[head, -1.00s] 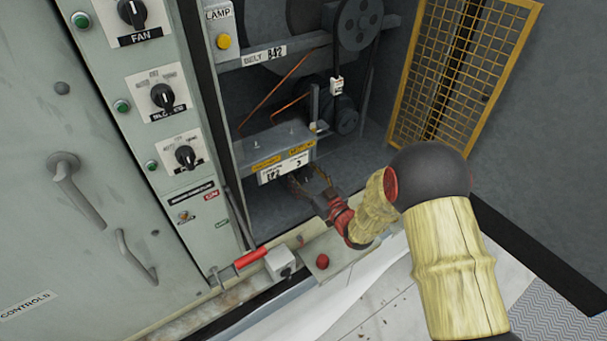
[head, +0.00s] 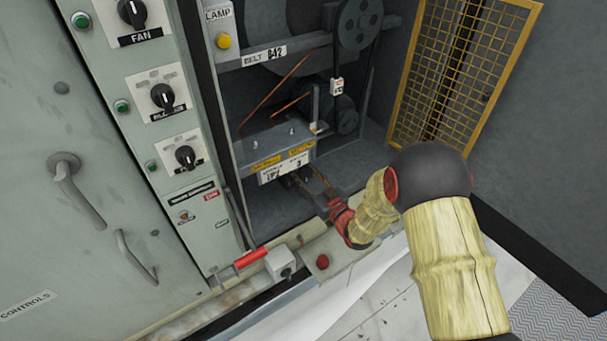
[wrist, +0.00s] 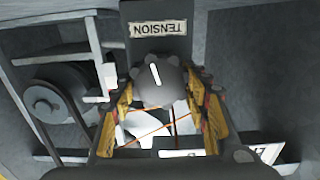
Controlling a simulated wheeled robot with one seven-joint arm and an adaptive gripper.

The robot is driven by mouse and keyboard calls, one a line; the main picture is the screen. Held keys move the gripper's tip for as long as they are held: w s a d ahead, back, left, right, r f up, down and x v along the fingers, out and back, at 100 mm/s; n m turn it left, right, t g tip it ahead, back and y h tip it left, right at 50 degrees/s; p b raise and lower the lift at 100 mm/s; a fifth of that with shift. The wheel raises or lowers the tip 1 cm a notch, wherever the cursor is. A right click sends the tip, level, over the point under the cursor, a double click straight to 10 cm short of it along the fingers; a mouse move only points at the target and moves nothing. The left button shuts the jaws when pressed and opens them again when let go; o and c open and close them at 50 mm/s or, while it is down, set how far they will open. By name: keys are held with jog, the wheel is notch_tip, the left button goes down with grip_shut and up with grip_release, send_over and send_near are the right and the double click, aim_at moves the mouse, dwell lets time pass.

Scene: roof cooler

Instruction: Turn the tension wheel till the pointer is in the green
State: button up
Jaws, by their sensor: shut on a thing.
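The tension wheel (wrist: 158,82) is a dark grey lobed knob with a white line on its face, in the wrist view below an upside-down TENSION label (wrist: 160,29). The white line leans slightly off upright. My gripper (wrist: 160,92) has a finger on each side of the wheel and is shut on it. In the head view my gripper (head: 302,184) is at the underside of the grey box with yellow labels (head: 280,150), and the wheel is hidden there. I cannot make out a pointer or a green zone in either view.
An orange belt (head: 272,98) and dark pulleys (head: 358,22) are behind the box. A red-handled lever (head: 250,258) and a red knob (head: 322,261) are at the cabinet's front sill. A yellow mesh guard (head: 455,75) stands open at right.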

jog(key=shift+m, duration=0.3)
jog(key=m, duration=0.3)
jog(key=shift+w+d+m+b, duration=0.1)
jog(key=shift+m+b, duration=0.2)
jog(key=m, duration=0.3)
jog(key=shift+d+m, duration=0.1)
jog(key=shift+m, duration=0.2)
jog(key=m, duration=0.3)
jog(key=shift+f+m, duration=0.15)
jog(key=shift+m, duration=0.15)
jog(key=shift+w+d+f+m+p, duration=0.1)
jog(key=shift+m+p, duration=0.25)
jog(key=shift+m, duration=1.55)
jog(key=o, duration=1.1)
jog(key=shift+c, duration=0.2)
jog(key=shift+o, duration=0.5)
